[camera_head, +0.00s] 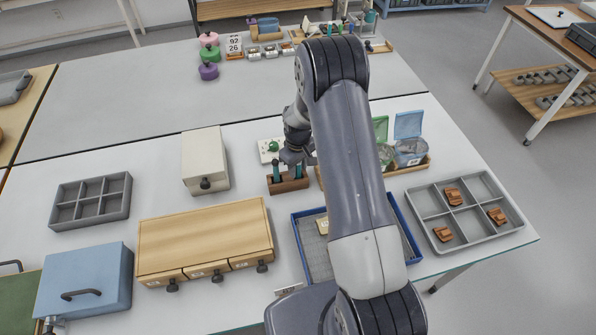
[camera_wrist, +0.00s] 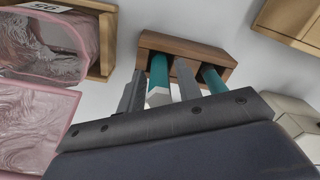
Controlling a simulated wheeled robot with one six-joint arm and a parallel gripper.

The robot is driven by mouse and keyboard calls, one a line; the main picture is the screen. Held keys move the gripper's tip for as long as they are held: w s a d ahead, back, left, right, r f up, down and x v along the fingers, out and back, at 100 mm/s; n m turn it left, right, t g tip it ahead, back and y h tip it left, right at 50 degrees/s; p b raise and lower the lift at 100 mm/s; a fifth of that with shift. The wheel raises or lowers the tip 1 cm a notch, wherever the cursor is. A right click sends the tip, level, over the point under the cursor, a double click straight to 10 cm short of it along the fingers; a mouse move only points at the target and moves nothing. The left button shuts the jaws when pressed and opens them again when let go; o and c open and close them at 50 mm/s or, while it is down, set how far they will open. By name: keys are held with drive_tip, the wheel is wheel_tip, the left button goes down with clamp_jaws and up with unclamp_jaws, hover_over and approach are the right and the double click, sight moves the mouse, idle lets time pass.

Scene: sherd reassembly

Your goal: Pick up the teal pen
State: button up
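A small brown wooden holder (camera_head: 289,185) stands on the white table, with two teal pens upright in it; the holder also shows in the wrist view (camera_wrist: 187,48). In the wrist view one teal pen (camera_wrist: 158,72), with a white end, stands between the two fingers of my gripper (camera_wrist: 159,88). The other teal pen (camera_wrist: 213,80) is outside the fingers, to the right. My gripper (camera_head: 297,158) points down over the holder in the head view. It is open, with gaps showing beside the pen. The head view shows one pen (camera_head: 276,173) clearly; my gripper partly covers the other.
A pink-rimmed clear box (camera_wrist: 45,50) is close left in the wrist view. A green-lidded box (camera_head: 381,130) and a blue-lidded box (camera_head: 409,125) stand right of the holder. A white box (camera_head: 205,157) is to its left; a blue tray (camera_head: 300,245) is in front.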

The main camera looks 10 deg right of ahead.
clamp_jaws()
